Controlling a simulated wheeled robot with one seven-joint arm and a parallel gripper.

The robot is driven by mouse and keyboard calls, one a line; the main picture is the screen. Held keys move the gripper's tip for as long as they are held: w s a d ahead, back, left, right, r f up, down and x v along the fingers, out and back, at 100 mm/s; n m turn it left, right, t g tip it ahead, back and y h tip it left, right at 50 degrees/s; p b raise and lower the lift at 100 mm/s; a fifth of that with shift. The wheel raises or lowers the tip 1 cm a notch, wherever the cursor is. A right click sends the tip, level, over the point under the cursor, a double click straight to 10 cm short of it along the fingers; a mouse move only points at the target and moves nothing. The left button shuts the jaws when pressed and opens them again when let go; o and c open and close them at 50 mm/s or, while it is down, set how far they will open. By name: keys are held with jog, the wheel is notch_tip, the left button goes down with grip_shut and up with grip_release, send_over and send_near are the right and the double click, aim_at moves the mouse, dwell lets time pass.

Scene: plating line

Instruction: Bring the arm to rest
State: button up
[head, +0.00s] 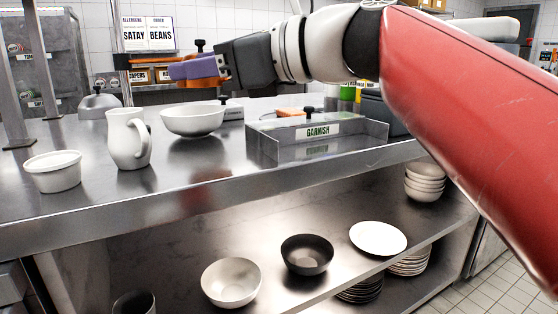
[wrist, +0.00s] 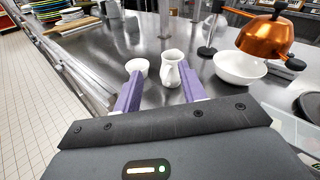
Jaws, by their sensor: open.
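My gripper (head: 198,68) is held in the air above the steel counter (head: 205,170) in the head view, pointing left. Its two purple fingers also show in the wrist view (wrist: 162,92), spread apart with nothing between them, so it is open and empty. In the wrist view a white jug (wrist: 171,68) and a small white bowl (wrist: 137,66) stand on the counter beyond the fingertips, apart from them. My red and white arm stretches across the upper right of the head view.
On the counter stand the white jug (head: 128,138), a ramekin-like bowl (head: 53,171), a wide white bowl (head: 192,119) and a steel tray labelled GARNISH (head: 377,133). The shelf below holds a white bowl (head: 231,283), a black bowl (head: 307,254) and a white plate (head: 378,238). An orange kettle (wrist: 265,37) shows in the wrist view.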

jog(key=s+d+f+n+h, duration=0.3)
jog(key=d+f+n+h, duration=0.2)
jog(key=f, duration=0.8)
jog(key=s+d+f+n+h+p, duration=0.1)
jog(key=s+d+f+n+h, duration=0.3)
jog(key=d+f+n, duration=0.4)
jog(key=s+d+f+n+h, duration=0.3)
jog(key=d+f+n+h, duration=0.3)
jog(key=d+f, duration=0.5)
notch_tip(320, 180, down, 8)
jog(key=shift+s+d+n, duration=0.35)
jog(key=shift+s+n, duration=0.05)
jog(key=shift+n, duration=0.1)
jog(key=shift+c, duration=0.5)
